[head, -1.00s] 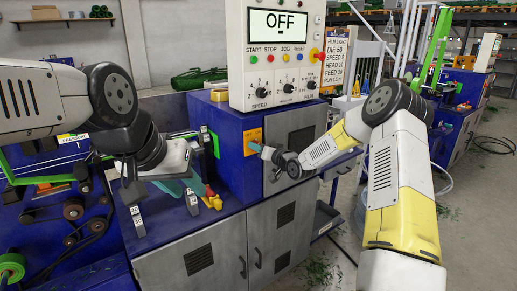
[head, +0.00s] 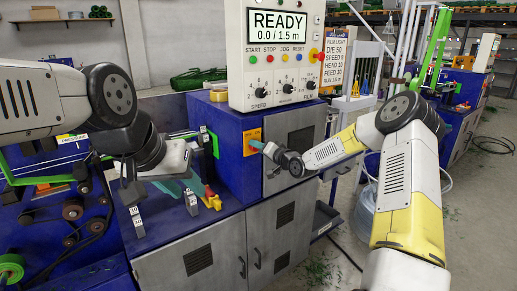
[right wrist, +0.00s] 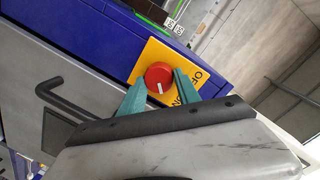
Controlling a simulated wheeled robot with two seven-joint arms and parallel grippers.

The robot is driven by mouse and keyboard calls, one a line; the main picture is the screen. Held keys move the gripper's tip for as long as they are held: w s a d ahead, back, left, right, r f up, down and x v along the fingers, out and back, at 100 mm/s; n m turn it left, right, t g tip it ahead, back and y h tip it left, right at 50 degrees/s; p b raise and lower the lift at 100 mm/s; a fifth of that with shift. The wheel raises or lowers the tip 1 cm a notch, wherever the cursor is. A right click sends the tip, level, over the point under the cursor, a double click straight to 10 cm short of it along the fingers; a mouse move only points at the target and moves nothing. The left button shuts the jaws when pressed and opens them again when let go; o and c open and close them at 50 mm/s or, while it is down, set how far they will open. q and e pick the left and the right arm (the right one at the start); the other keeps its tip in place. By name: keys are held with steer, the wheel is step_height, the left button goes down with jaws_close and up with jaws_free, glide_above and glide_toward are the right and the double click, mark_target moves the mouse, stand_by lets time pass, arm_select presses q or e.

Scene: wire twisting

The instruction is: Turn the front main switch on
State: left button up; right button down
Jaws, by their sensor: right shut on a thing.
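The main switch is a round red knob (right wrist: 157,74) on a yellow plate (right wrist: 150,60) with OFF and ON lettering, partly covered by a finger. Its white mark points down in the right wrist view. In the head view the plate (head: 253,135) is on the blue cabinet's front, below the control panel, and my gripper hides the knob. My right gripper (right wrist: 161,78) is shut on the knob, one teal finger on each side; it also shows in the head view (head: 255,145). My left gripper (head: 183,187) hangs over the machine at left; its fingers are partly hidden. The display (head: 279,22) reads READY, 0.0 / 1.5 m.
The control panel (head: 240,70) has buttons, dials and a red emergency knob (head: 314,52). A black door handle (right wrist: 52,92) juts out near my right gripper. Levers with orange and yellow parts (head: 211,199) stand near my left gripper. Open floor lies at right.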

steer(key=shift+f, duration=0.1)
steer(key=c, duration=0.9)
jaws_free()
steer(key=shift+o, duration=0.2)
steer(key=v, duration=0.7)
steer(key=shift+s+d, duration=0.25)
steer(key=shift+s, duration=0.1)
